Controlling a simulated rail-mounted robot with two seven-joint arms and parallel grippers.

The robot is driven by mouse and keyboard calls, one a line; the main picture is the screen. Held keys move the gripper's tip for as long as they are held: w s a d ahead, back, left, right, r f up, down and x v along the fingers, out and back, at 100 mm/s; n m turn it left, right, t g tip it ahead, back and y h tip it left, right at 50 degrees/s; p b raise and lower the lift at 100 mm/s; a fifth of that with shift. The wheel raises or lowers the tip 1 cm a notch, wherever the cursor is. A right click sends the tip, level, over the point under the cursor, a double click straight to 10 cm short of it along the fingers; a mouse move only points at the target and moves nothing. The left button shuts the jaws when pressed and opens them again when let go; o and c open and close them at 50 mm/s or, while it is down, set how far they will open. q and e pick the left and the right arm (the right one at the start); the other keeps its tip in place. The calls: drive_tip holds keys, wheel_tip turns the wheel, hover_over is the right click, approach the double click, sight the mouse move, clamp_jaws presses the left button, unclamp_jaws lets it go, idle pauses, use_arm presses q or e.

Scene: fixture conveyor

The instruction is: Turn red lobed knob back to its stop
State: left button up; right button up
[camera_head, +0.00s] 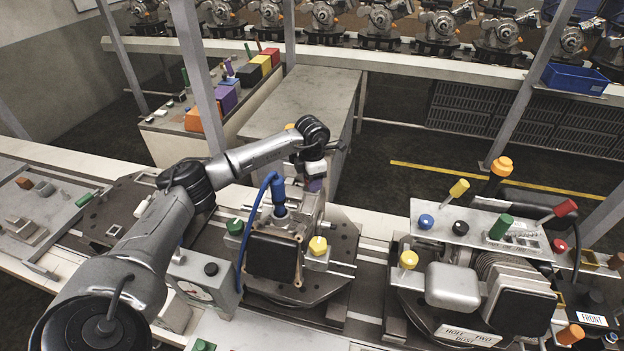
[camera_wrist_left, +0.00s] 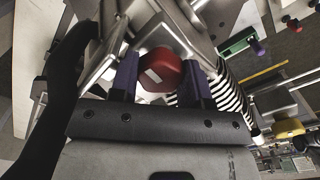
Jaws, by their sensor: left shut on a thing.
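The red lobed knob (camera_wrist_left: 160,70), with a white mark on its face, sits on a grey metal fixture in the left wrist view. My left gripper (camera_head: 315,180) is over the back of the near fixture (camera_head: 300,222) in the head view. Its two purple fingers stand on either side of the knob in the wrist view, shut on it. In the head view the knob is hidden behind my gripper and the fixture. My right gripper is in neither view.
A blue knob (camera_head: 279,195) with a blue hose, a green knob (camera_head: 235,226) and a yellow knob (camera_head: 318,245) stand close around the fixture. A second fixture with a metal plate (camera_head: 465,230) stands to the right. A grey cabinet (camera_head: 290,105) is behind.

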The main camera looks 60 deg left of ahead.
use_arm(q)
drive_tip(key=n+p, duration=0.1)
drive_tip(key=n, duration=0.3)
drive_tip(key=shift+r, duration=0.1)
drive_tip(key=n+p, duration=0.2)
drive_tip(key=n, duration=0.3)
drive_tip(key=shift+n, duration=0.4)
drive_tip(key=n+p, duration=0.1)
drive_tip(key=n, duration=0.2)
drive_tip(key=shift+n, duration=0.3)
drive_tip(key=n+p, duration=0.1)
drive_tip(key=n, duration=0.2)
drive_tip(key=shift+n, duration=0.4)
drive_tip(key=shift+n+p, duration=0.5)
drive_tip(key=shift+n, duration=0.4)
drive_tip(key=o, duration=0.9)
